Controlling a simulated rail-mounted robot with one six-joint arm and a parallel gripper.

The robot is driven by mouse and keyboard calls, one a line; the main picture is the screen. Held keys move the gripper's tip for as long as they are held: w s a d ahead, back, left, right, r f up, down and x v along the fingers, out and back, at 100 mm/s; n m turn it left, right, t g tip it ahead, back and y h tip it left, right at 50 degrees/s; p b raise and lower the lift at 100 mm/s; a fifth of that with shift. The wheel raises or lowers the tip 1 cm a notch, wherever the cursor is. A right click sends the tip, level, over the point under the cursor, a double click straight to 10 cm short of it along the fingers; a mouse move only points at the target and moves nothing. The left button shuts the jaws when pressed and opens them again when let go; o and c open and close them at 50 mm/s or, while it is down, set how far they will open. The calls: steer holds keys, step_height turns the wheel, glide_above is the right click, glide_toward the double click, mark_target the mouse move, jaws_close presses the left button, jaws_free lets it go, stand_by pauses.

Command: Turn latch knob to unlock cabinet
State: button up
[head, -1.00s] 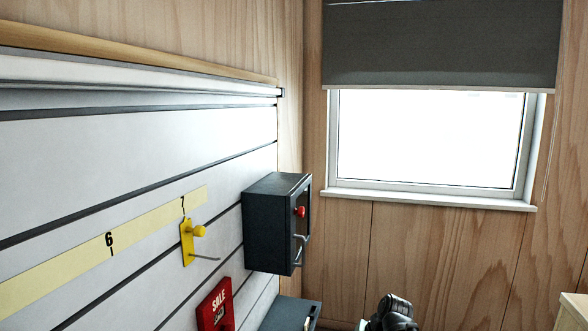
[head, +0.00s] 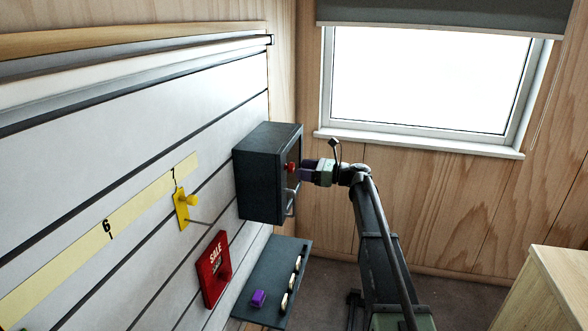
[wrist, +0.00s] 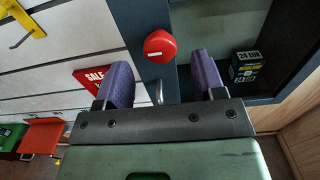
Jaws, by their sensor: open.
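The dark grey cabinet (head: 262,178) hangs on the slatted wall, its front facing right in the head view. The red round latch knob (head: 291,167) sits on its front, above a metal handle (head: 291,203). My gripper (head: 304,170) is right in front of the knob. In the wrist view the knob (wrist: 160,46) shows a short white mark, roughly level in the picture. The purple fingers of my gripper (wrist: 161,65) are open, with the knob ahead of and between their tips. A visible gap separates the knob from each finger; contact is not seen.
A dark green box (wrist: 246,67) shows inside the cabinet. A dark shelf (head: 273,285) holding small items juts out below the cabinet.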

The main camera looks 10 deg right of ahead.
mark_target(285, 167)
steer(key=x, duration=0.3)
steer(key=shift+w+a, duration=0.15)
steer(key=shift+a, duration=0.2)
steer(key=shift+c, duration=0.3)
steer(key=c, duration=0.9)
steer(key=shift+o, duration=0.2)
